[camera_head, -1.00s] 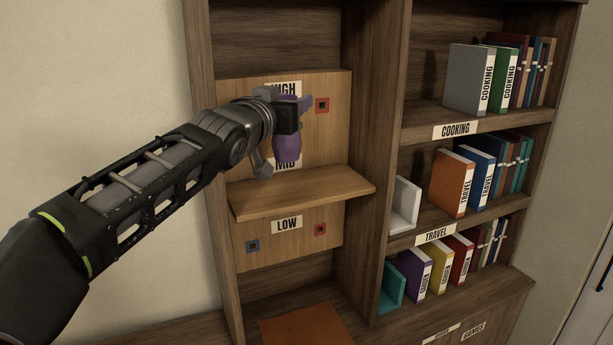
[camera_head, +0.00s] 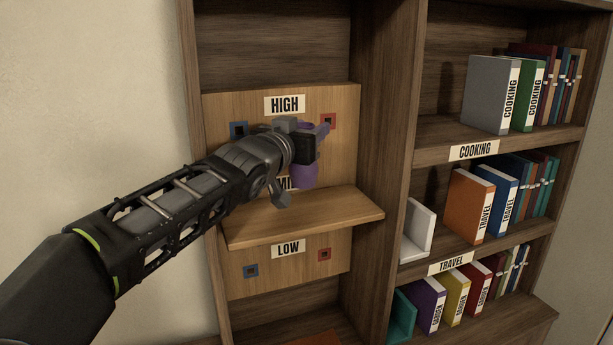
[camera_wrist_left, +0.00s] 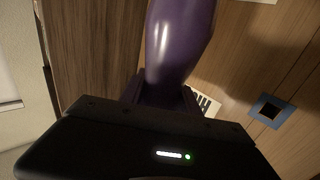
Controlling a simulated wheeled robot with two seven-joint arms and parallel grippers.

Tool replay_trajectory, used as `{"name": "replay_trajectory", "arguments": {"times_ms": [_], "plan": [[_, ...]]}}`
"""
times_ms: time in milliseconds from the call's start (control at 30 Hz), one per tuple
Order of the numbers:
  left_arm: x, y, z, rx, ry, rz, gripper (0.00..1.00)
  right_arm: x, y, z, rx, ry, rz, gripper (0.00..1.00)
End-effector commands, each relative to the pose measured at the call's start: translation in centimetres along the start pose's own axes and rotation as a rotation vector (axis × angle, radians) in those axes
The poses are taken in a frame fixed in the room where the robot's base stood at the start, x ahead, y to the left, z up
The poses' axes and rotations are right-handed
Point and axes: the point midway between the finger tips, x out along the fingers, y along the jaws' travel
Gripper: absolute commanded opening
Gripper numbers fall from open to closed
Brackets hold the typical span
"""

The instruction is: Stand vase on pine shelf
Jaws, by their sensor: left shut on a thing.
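The purple vase (camera_head: 304,176) is upright, its lower body showing below my left gripper (camera_head: 306,148) in the head view. My left gripper is shut on the vase near its upper part. The vase fills the top middle of the left wrist view (camera_wrist_left: 180,42). The pine shelf (camera_head: 310,216) sticks out from the back panel between the MID and LOW labels. The vase's bottom is close to the shelf's back part; I cannot tell whether it touches. My gripper and arm hide part of the vase and the MID label. My right gripper is not in view.
The pine back panel (camera_head: 226,270) has blue and red square sockets at HIGH and LOW. A dark wood upright (camera_head: 384,150) stands right of the shelf. Bookcase compartments with books and a white bookend (camera_head: 417,228) lie beyond it. The shelf top is otherwise clear.

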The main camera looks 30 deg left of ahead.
Motion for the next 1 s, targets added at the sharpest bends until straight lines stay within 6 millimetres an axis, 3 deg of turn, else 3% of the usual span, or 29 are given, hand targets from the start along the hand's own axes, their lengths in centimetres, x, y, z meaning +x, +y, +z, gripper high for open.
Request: {"name": "replay_trajectory", "arguments": {"times_ms": [33,133,500,800,1000], "plan": [[0.0,-0.2,1.1,0.000,-0.002,-0.005,0.00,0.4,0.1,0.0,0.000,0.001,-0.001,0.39],[-0.1,-0.1,2.0,-0.001,0.001,-0.003,0.00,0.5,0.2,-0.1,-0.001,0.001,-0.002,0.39],[0.0,0.0,2.4,-0.001,0.002,0.000,0.00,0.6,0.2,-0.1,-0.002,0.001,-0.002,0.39],[-0.1,-0.1,6.2,0.000,0.001,-0.003,0.00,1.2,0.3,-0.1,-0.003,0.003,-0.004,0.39],[-0.1,0.0,6.2,-0.001,0.004,0.000,0.00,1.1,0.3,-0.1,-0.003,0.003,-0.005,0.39]]}}
